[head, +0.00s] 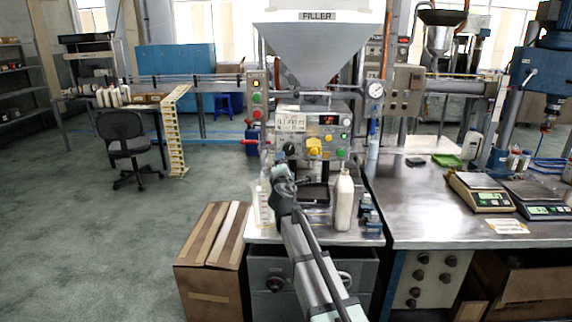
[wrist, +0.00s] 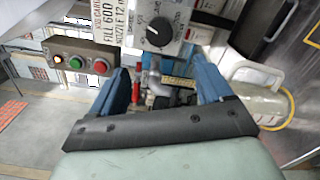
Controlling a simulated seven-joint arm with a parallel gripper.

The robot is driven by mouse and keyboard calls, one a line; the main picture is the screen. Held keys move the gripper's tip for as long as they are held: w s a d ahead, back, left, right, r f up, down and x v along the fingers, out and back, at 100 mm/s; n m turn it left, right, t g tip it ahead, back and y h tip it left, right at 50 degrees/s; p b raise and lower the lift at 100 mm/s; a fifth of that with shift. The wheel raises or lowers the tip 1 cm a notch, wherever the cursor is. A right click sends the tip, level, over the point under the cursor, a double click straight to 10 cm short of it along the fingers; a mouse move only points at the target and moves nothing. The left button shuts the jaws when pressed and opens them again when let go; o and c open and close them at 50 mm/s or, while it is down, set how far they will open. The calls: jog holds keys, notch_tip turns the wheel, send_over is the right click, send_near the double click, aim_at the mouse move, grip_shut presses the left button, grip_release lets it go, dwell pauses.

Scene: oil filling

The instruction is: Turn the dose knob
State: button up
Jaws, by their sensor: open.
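The dose knob is a black round knob (wrist: 158,32) with a white pointer line on a printed scale, at the top middle of the wrist view. In the head view a black knob (head: 290,148) shows on the filler's front panel, just above my gripper. My gripper (head: 284,180) is in front of the filler, below that panel. In the wrist view its two blue fingers stand apart, with the gap between them (wrist: 163,85) empty. The knob lies beyond the fingertips and is not touched. The filler (head: 318,50) has a large grey hopper.
A white bottle (head: 344,200) stands right of my gripper, and a clear measuring jug (head: 263,205) stands to its left. A yellow knob (head: 314,146) sits on the panel. A button box (wrist: 78,62) is at left in the wrist view. Scales (head: 482,192) stand on the right bench.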

aim_at(288, 150)
jog(key=shift+a, duration=0.1)
jog(key=w+m, duration=0.4)
jog(key=m, duration=0.3)
jog(key=w+m, duration=0.4)
jog(key=m, duration=0.2)
jog(key=w+m+h, duration=0.1)
jog(key=w+m, duration=0.4)
jog(key=m, duration=0.2)
jog(key=shift+w+d+r+m, duration=0.1)
jog(key=shift+d+m, duration=0.15)
jog(key=shift+m, duration=0.05)
dwell(0.8)
